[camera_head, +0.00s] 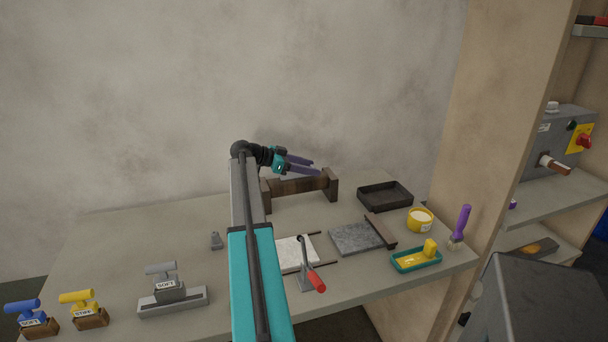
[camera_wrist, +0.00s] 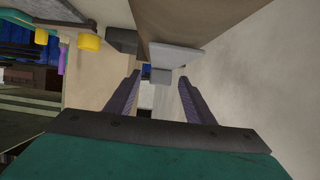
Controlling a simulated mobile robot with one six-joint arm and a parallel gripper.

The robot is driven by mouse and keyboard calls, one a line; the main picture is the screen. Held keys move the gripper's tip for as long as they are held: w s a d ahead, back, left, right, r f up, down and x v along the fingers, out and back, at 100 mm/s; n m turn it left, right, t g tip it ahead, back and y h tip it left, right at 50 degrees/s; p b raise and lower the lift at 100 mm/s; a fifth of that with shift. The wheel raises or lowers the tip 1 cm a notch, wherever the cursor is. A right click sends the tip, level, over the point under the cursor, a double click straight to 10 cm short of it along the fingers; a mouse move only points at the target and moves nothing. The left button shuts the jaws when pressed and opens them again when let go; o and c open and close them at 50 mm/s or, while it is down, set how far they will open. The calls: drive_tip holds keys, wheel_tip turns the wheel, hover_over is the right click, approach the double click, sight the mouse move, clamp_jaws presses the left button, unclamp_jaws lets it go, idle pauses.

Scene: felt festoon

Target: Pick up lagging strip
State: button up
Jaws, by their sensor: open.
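My gripper (camera_head: 316,169) is open. Its two purple fingers point right, above a brown roller or bar (camera_head: 298,186) held between two dark end blocks. The fingers stand apart in the wrist view (camera_wrist: 160,76), with nothing clearly held between them. I cannot tell for certain which thing is the lagging strip. A flat grey felt-like piece (camera_head: 354,238) lies on the table (camera_head: 115,250), with a narrow brown strip or bar (camera_head: 381,230) along its right edge. Both are to the right of and nearer than my gripper.
A black tray (camera_head: 385,196), yellow tub (camera_head: 420,220), teal tray (camera_head: 416,261), purple-handled brush (camera_head: 461,225) and red-handled lever (camera_head: 311,279) stand on the table. Labelled hand tools (camera_head: 85,312) are at front left. A wooden upright (camera_head: 490,130) bounds the right side; the wall is behind.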

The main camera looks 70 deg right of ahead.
drive_tip(key=c, duration=1.1)
drive_tip(key=shift+r+b, duration=0.6)
drive_tip(key=shift+r, duration=1.15)
drive_tip(key=w+a+r+b, duration=0.1)
drive_tip(key=a+b, duration=0.1)
drive_tip(key=a, duration=1.4)
drive_tip(key=shift+w+r+b, duration=0.25)
drive_tip(key=shift+w+b, duration=0.1)
drive_tip(key=shift+w, duration=0.05)
